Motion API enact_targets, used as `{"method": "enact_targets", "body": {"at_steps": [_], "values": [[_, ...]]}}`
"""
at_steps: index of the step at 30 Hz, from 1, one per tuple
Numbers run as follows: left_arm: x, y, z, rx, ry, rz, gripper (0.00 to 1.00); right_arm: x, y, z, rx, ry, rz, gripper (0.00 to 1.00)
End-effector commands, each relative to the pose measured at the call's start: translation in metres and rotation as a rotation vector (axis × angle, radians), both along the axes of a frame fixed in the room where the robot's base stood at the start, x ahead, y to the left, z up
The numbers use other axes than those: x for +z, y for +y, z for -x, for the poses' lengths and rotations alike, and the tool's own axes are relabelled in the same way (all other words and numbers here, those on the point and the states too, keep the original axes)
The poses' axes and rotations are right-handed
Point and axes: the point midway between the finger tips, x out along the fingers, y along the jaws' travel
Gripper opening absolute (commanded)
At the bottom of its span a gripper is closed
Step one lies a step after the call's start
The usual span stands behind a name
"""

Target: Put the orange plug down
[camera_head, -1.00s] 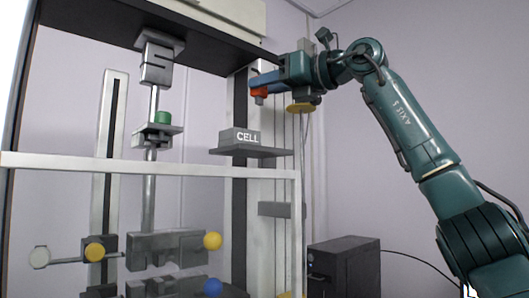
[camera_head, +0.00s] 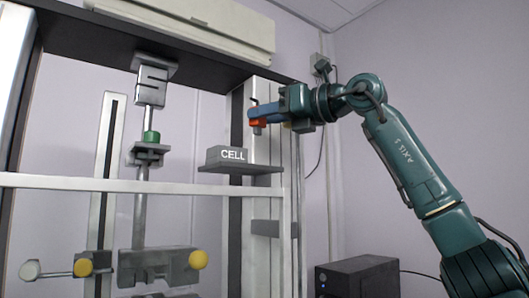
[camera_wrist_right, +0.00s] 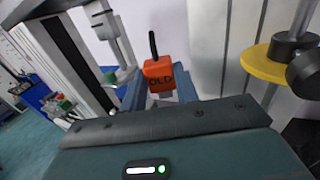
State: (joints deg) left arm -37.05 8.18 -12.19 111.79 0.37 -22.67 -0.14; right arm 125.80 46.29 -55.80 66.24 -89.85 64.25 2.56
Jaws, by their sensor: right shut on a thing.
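The orange plug (camera_head: 259,118) has a black stem on top and a grey lower part. My right gripper (camera_head: 264,112) is shut on it and holds it in the air, upper right of the shelf with the block marked CELL (camera_head: 231,155). In the right wrist view the plug (camera_wrist_right: 158,74) shows dark letters reading OLD and sits between the blue fingers (camera_wrist_right: 160,92). My left gripper is not in view.
The grey shelf (camera_head: 262,169) under the CELL block has a bare right end. The test frame's white crossbar (camera_head: 120,183) and a green specimen holder (camera_head: 151,137) are to the left. A black box (camera_head: 358,276) stands at lower right. A yellow disc (camera_wrist_right: 262,62) is near in the wrist view.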

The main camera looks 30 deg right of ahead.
Motion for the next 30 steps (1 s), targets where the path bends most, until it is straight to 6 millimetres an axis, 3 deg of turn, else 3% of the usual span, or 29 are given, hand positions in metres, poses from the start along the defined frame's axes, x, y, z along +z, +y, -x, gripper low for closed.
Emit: {"method": "enact_targets", "body": {"at_steps": [15,28,29,30], "values": [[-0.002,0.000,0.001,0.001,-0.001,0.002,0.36,-0.061,0.000,0.000,0.000,0.001,0.000,0.07],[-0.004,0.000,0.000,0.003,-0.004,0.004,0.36,-0.068,0.000,0.000,0.001,0.000,-0.001,0.07],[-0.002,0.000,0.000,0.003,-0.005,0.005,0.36,-0.067,0.000,0.000,0.001,0.000,-0.001,0.32],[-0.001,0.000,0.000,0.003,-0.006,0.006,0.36,-0.066,0.000,0.000,0.001,0.000,-0.001,0.35]]}}
